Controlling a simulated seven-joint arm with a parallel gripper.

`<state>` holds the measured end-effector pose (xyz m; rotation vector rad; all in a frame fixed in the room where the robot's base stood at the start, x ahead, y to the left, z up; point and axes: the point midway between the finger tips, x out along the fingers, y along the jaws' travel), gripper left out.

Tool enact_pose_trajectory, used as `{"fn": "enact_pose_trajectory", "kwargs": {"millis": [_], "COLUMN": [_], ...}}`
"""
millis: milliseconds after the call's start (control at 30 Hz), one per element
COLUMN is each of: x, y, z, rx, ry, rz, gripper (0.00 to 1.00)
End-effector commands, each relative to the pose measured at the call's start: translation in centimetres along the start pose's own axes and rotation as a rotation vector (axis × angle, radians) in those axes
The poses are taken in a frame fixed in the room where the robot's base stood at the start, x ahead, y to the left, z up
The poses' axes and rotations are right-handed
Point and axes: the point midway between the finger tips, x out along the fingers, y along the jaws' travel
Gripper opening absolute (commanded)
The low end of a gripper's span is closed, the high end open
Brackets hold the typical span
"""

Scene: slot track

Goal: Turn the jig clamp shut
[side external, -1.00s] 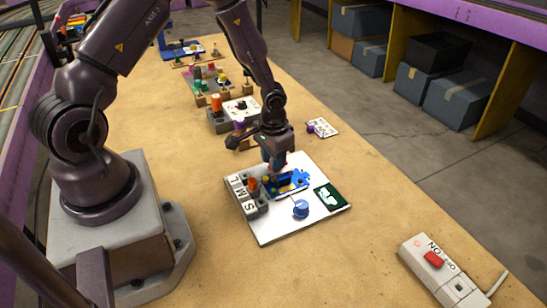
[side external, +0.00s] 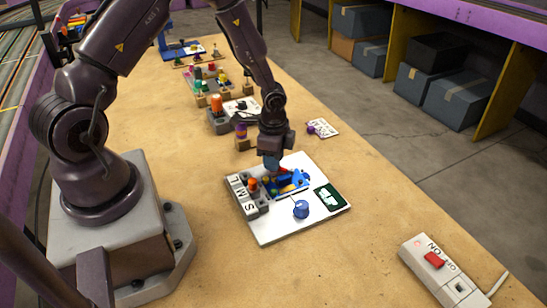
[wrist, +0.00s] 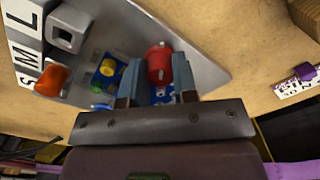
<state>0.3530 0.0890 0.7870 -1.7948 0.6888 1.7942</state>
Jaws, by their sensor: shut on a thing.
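The jig is a white board (side external: 275,232) on the table, with blue and yellow parts near its middle. A red knob (wrist: 158,62), probably the clamp's handle, stands between my fingers in the wrist view. My gripper (wrist: 157,82) is shut on this red knob; in the side view my gripper (side external: 272,164) reaches down over the board's far part and mostly hides the knob. A blue toothed piece (side external: 301,178) lies just right of the fingers. How far the clamp is turned cannot be told.
On the board are a blue dial (side external: 301,209), a green panel (side external: 328,198), grey blocks by the S, M, L labels (side external: 241,193) and an orange peg (wrist: 52,80). A switch box (side external: 440,271) lies at front right.

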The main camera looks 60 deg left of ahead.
Motion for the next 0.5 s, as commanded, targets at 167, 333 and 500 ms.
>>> {"fn": "enact_pose_trajectory", "kwargs": {"millis": [167, 333, 500], "x": [-0.10, -0.10, -0.12], "y": [-0.03, -0.06, -0.08], "z": [0.00, -0.02, -0.04], "rx": [0.167, 0.313, 0.433], "ry": [-0.001, -0.001, -0.001], "rz": [0.000, 0.000, 0.000], "gripper": [0.03, 0.03, 0.03]}}
